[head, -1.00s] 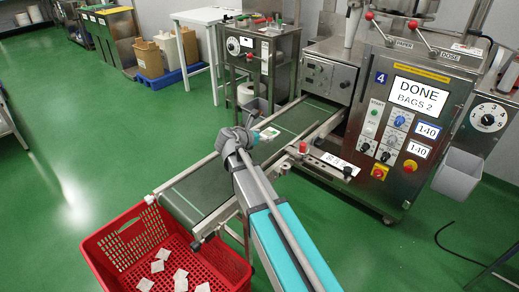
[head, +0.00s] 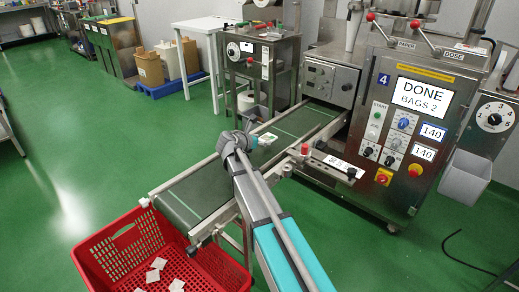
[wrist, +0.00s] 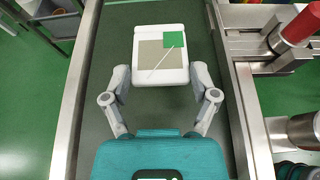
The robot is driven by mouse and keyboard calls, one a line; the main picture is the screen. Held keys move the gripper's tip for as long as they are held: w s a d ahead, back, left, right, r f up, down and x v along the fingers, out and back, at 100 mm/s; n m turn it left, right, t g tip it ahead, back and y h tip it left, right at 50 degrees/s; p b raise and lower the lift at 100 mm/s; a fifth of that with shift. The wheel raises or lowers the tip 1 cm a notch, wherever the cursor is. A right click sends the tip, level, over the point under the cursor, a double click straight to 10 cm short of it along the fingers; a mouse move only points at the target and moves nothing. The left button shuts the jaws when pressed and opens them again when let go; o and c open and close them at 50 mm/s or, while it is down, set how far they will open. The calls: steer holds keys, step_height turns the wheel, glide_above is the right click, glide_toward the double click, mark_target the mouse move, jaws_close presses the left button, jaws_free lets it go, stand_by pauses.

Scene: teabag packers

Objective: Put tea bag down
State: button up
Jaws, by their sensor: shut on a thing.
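A white tea bag with a green tag and a thin string is between my gripper's fingers; the tea bag shows in the wrist view (wrist: 160,55) and, small, in the head view (head: 267,139). My gripper (wrist: 160,80) is shut on its left and right sides. The gripper also shows in the head view (head: 252,142), over the conveyor belt (head: 190,196). The belt lies below the tea bag in the wrist view. I cannot tell whether the bag touches the belt.
A red crate (head: 128,236) with several tea bags (head: 153,276) stands at the belt's near end. The packing machine (head: 405,110), its screen reading "DONE BAGS 2", stands to the right. Metal rails line the belt. Green floor is open on the left.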

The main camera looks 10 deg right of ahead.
mark_target(261, 151)
steer(key=shift+f, duration=0.1)
steer(key=shift+w+f+b, duration=0.45)
steer(key=shift+f+b, duration=0.35)
steer(key=shift+b, duration=0.1)
steer(key=shift+f+b, duration=1.15)
steer(key=shift+f, duration=0.1)
steer(key=o, duration=0.5)
steer(key=shift+s+r, duration=0.1)
steer(key=shift+r, duration=0.15)
steer(key=p+v, duration=0.4)
steer(key=v, duration=0.6)
steer(key=shift+s+a, duration=0.15)
steer(key=shift+a, duration=0.1)
steer(key=shift+s+a+r+p, duration=0.2)
steer(key=shift+s+a+p, duration=0.15)
steer(key=shift+a, duration=0.2)
